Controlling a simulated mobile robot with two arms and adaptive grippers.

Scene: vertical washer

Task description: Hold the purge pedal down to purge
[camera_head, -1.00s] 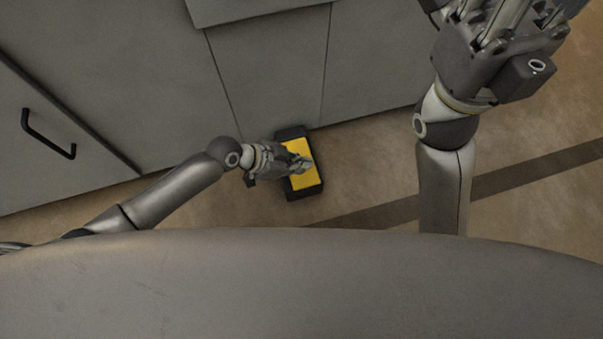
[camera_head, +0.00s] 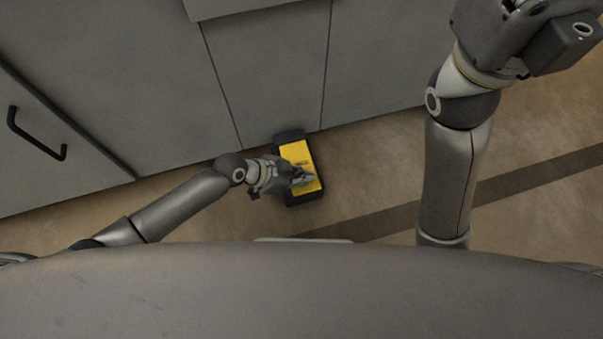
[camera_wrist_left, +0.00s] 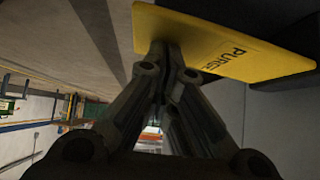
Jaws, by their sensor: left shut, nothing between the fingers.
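The purge pedal (camera_head: 297,153) is a yellow plate in a black housing on the floor, against the grey cabinet front. My left gripper (camera_head: 306,179) is over the near part of the pedal, shut and empty. In the left wrist view its fingertips (camera_wrist_left: 160,48) meet at the plate's edge and appear to touch it; I cannot tell how far the plate is pressed. My right gripper is at the top right, its fingertips cut off by the frame.
The grey cabinet front (camera_head: 110,90) runs behind the pedal, with a black handle (camera_head: 36,135) at the left. The brown floor (camera_head: 375,155) is free to the right of the pedal, crossed by a dark stripe (camera_head: 385,219).

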